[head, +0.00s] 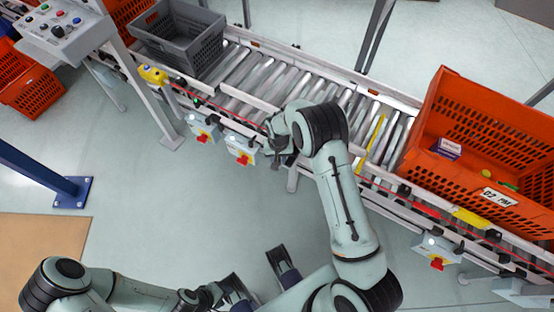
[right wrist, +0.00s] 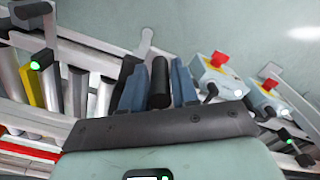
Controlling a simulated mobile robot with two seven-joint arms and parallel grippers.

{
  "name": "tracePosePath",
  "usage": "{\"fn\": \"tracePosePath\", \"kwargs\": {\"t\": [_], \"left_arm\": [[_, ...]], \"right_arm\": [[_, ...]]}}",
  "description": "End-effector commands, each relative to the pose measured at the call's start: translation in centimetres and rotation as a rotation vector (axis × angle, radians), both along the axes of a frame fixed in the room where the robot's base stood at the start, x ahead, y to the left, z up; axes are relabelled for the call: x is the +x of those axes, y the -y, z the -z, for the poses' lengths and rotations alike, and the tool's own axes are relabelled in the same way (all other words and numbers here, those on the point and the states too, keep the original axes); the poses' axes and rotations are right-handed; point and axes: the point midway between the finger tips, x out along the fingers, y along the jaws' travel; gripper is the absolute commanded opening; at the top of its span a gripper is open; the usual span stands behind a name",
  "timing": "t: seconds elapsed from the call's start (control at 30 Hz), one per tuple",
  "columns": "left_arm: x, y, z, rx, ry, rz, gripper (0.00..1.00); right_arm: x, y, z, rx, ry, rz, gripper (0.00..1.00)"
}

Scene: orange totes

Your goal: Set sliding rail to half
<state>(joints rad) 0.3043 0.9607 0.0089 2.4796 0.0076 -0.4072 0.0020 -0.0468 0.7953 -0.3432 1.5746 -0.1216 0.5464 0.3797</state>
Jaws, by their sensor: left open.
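The sliding rail seems to be part of the pale rail (head: 249,97) along the near side of the roller conveyor; which part slides I cannot tell. My right gripper (head: 282,143) reaches down at the conveyor's near edge, mostly hidden by its own wrist. In the right wrist view its two blue fingers (right wrist: 159,90) stand close on both sides of a black upright handle (right wrist: 160,72), with hardly any gap. My left gripper (head: 260,278) is open and empty at the bottom, over the floor, away from the conveyor.
An orange tote (head: 455,110) with small items stands on the conveyor's right part. A grey crate (head: 185,50) stands on its left part. Switch boxes with red knobs (head: 242,150) hang along the near edge. A blue-footed post (head: 72,190) stands at left. Floor before the conveyor is clear.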

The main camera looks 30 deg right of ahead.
Motion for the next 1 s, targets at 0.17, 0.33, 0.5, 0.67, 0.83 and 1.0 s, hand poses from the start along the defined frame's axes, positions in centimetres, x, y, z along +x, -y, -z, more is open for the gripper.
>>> {"fn": "tracePosePath", "kwargs": {"t": [0.17, 0.33, 0.5, 0.67, 0.83, 1.0], "left_arm": [[0.0, 0.0, 0.0, 0.0, -0.001, 0.0, 0.43], [0.0, 0.0, 0.0, 0.0, -0.001, 0.0, 0.43], [-0.1, 0.0, -0.2, -0.001, -0.004, 0.001, 0.43], [-0.2, 0.0, -0.5, -0.002, -0.009, 0.002, 0.43], [-0.4, 0.0, -0.9, -0.003, -0.016, 0.004, 0.43], [-0.5, 0.0, -1.1, -0.003, -0.02, 0.004, 0.43]], "right_arm": [[0.0, 0.0, 0.0, 0.0, -0.001, 0.0, 0.46], [0.0, -0.1, -0.1, 0.0, -0.001, 0.0, 0.46], [0.1, -0.1, -1.7, 0.001, 0.002, 0.0, 0.46], [0.1, -0.1, -5.1, 0.001, 0.004, 0.0, 0.46], [0.0, -0.1, -9.0, 0.002, 0.003, -0.001, 0.46], [0.0, 0.0, -11.9, 0.0, 0.001, 0.0, 0.46]]}}
